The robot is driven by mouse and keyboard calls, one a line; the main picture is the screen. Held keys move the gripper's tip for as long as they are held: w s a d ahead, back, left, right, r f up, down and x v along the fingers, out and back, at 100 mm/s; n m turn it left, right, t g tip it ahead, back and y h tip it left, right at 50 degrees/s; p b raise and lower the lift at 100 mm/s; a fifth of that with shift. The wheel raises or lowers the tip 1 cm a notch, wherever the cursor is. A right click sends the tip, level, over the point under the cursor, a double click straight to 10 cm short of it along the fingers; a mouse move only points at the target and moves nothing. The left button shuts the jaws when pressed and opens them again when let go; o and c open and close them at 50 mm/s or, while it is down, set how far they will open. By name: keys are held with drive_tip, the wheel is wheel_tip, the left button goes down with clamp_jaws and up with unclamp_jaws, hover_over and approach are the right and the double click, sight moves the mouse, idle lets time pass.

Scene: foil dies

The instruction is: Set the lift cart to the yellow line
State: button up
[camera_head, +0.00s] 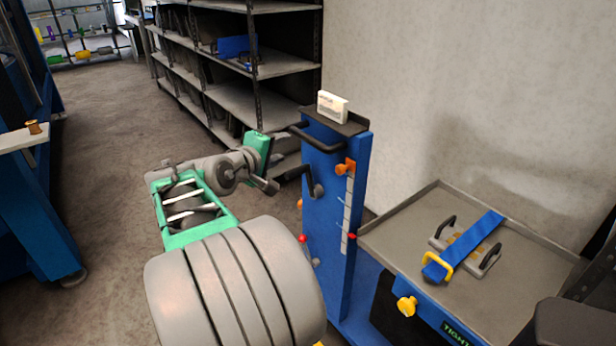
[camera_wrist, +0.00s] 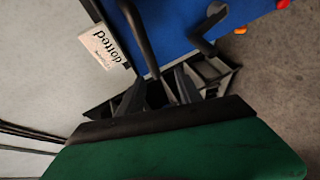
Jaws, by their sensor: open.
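The lift cart has an upright blue column (camera_head: 330,225) and a grey tray platform (camera_head: 395,235) to its right. A pale scale strip (camera_head: 347,210) runs down the column, with an orange knob or pointer (camera_head: 344,168) near its top and a small red mark (camera_head: 352,236) lower. I cannot make out a yellow line on it. A black crank (camera_head: 308,174) sticks out from the column; it also shows in the wrist view (camera_wrist: 208,28).
A black push bar (camera_head: 318,142) and a white label card (camera_head: 333,106) are at the column top. A blue-strapped item (camera_head: 465,245) lies on the tray. A yellow knob (camera_head: 406,306) is on its front. Shelves (camera_head: 235,95) stand behind; floor at left is clear.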

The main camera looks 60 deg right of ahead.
sight(306, 141)
drive_tip(key=s+d, duration=0.1)
drive_tip(key=s+g, duration=0.1)
drive_tip(key=s+d+h, duration=0.1)
drive_tip(key=shift+d+f, duration=0.25)
drive_tip(key=shift+d, duration=0.1)
drive_tip(key=d, duration=0.4)
drive_tip(key=d+f, duration=0.1)
drive_tip(key=d, duration=0.2)
drive_tip(key=shift+s+d, duration=0.1)
drive_tip(key=shift+s, duration=0.1)
clamp_jaws()
idle(0.5)
